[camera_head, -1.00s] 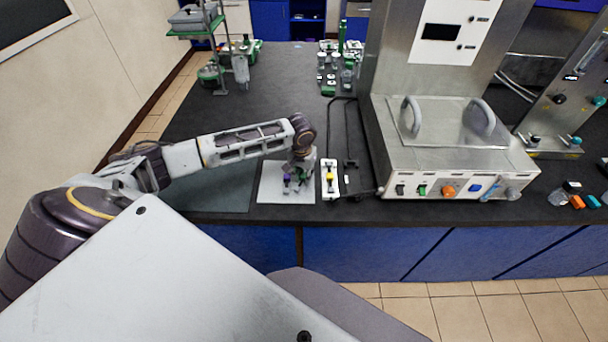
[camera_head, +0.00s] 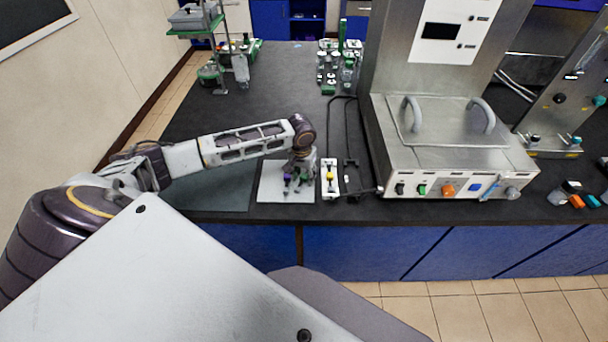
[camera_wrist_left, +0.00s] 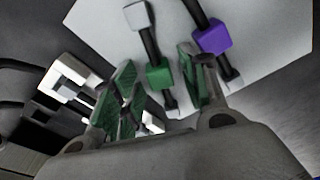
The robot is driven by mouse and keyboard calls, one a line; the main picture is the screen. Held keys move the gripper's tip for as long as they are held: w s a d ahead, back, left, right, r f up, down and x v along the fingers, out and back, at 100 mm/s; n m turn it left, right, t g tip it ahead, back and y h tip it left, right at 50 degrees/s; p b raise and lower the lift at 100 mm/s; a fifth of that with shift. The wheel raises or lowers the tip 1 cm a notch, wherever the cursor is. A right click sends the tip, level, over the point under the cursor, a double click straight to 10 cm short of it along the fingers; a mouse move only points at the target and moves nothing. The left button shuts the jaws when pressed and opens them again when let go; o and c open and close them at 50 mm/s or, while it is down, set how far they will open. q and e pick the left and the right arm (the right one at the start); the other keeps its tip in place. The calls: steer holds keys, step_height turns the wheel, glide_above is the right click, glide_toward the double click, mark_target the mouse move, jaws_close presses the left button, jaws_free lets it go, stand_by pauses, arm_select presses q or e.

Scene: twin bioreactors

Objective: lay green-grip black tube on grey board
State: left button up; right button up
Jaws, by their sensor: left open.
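The green-grip black tube (camera_wrist_left: 158,75) lies on the pale grey board in the wrist view, with its light end pointing away from my gripper. The board (camera_head: 271,177) lies flat near the bench's front edge, and its bare surface also shows in the wrist view (camera_wrist_left: 98,28). My left gripper (camera_head: 299,182) is over the board. In the wrist view its green-padded fingers (camera_wrist_left: 160,88) are spread apart, one on each side of the green grip, with a gap to it. A purple-grip black tube (camera_wrist_left: 211,38) lies beside the green one, to the right.
A white holder (camera_head: 330,186) with a yellow part stands just right of the board; it appears at the left of the wrist view. Black cables (camera_head: 350,150) lie beyond it. A large steel unit (camera_head: 450,150) stands to the right. Open dark bench lies behind my left arm.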

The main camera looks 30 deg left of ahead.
mark_target(302, 180)
arm_select(q)
step_height(302, 180, up, 12)
steer(key=s, duration=0.1)
steer(key=shift+s+b, duration=0.2)
steer(key=shift+b, duration=0.25)
